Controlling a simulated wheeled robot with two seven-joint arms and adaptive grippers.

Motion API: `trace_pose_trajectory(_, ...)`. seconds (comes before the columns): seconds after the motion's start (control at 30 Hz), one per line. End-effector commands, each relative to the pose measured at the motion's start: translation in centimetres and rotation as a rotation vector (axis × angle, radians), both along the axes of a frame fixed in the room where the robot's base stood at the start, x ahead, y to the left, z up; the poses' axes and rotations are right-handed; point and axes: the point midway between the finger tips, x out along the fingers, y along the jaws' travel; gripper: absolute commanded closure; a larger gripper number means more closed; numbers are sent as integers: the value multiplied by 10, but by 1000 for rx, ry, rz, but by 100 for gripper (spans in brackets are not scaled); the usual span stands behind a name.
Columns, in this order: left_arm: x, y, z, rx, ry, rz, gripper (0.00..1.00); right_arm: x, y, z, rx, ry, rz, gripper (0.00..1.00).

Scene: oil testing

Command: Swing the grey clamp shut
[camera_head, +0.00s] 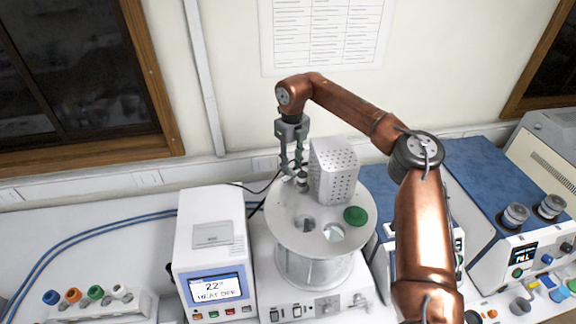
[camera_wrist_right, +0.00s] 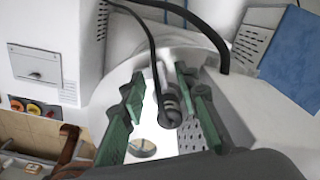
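My right gripper (camera_head: 297,165) reaches down over the back left edge of the round lid (camera_head: 285,228), just left of a pale perforated housing (camera_head: 335,172). In the right wrist view the fingers (camera_wrist_right: 160,103), with green pads, stand apart. A small grey part with a rounded end (camera_wrist_right: 172,108), which may be the grey clamp, shows between them, with a black cable running to it. I cannot tell whether either finger touches it. In the head view a small grey upright part (camera_head: 302,182) stands below the fingertips. The clamp's hinge and position cannot be made out. My left gripper is out of view.
The lid tops a glass bath on a white base (camera_head: 318,308) and has open holes and a green cap (camera_head: 355,215). A heater controller (camera_head: 210,255) stands left, reading 22 and HEAT OFF. Blue-topped instruments (camera_head: 480,190) stand right. A bottle rack (camera_head: 100,306) sits lower left.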

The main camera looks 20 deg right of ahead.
Motion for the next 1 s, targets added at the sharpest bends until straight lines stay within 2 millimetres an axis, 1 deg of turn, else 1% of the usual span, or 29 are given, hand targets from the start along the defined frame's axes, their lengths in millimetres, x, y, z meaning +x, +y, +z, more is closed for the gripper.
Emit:
trace_pose_trajectory(0.1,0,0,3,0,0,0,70,-1,0,-8,1,0,0,71)
trace_pose_trajectory(0.2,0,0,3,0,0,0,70,-1,0,-12,1,-1,0,71)
trace_pose_trajectory(0.43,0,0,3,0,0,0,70,-1,0,-12,1,-1,0,72)
trace_pose_trajectory(0.83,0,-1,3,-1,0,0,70,0,1,-12,1,-1,1,99)
trace_pose_trajectory(1.0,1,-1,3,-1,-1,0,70,0,0,-12,1,-1,1,100)
